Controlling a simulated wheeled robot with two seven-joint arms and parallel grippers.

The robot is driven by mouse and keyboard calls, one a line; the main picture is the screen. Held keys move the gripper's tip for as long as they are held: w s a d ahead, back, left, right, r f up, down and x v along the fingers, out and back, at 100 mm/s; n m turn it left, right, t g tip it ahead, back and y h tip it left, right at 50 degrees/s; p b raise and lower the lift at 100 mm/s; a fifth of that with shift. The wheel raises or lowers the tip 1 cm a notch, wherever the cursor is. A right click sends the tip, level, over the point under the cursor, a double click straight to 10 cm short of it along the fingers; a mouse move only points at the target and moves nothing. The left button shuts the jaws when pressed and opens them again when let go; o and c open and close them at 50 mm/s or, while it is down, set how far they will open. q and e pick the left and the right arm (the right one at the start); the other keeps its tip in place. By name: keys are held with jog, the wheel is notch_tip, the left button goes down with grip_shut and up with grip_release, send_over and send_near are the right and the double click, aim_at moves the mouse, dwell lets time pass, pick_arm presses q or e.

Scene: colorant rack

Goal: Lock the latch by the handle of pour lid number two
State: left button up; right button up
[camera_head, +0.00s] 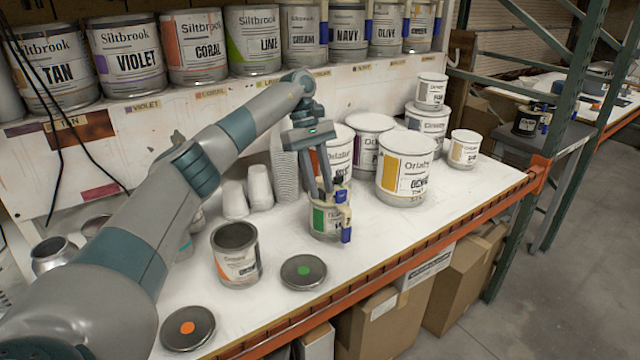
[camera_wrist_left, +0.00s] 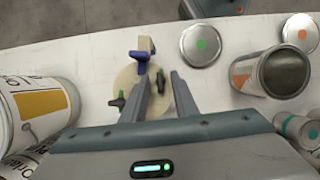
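A small can with a green label (camera_head: 319,218) stands on the white bench. A cream pour lid (camera_wrist_left: 128,76) with a blue part (camera_wrist_left: 139,57) sits on it. Two dark green latch handles show on the lid in the left wrist view, one outside the fingers on the left (camera_wrist_left: 117,102) and one between them (camera_wrist_left: 160,83). No number is readable on the lid. My left gripper (camera_head: 326,190) reaches down over the can. Its fingers (camera_wrist_left: 161,77) are apart, either side of the second handle, with no clear contact. Whether the latches are locked is unclear. My right gripper is not seen.
Large white cans (camera_head: 403,170) stand close right of the lidded can. Cup stacks (camera_head: 260,187) stand behind left. An open can (camera_head: 236,254), a green-dot lid (camera_head: 303,271) and an orange-dot lid (camera_head: 187,328) are in front. The bench's orange edge (camera_head: 400,268) is near.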

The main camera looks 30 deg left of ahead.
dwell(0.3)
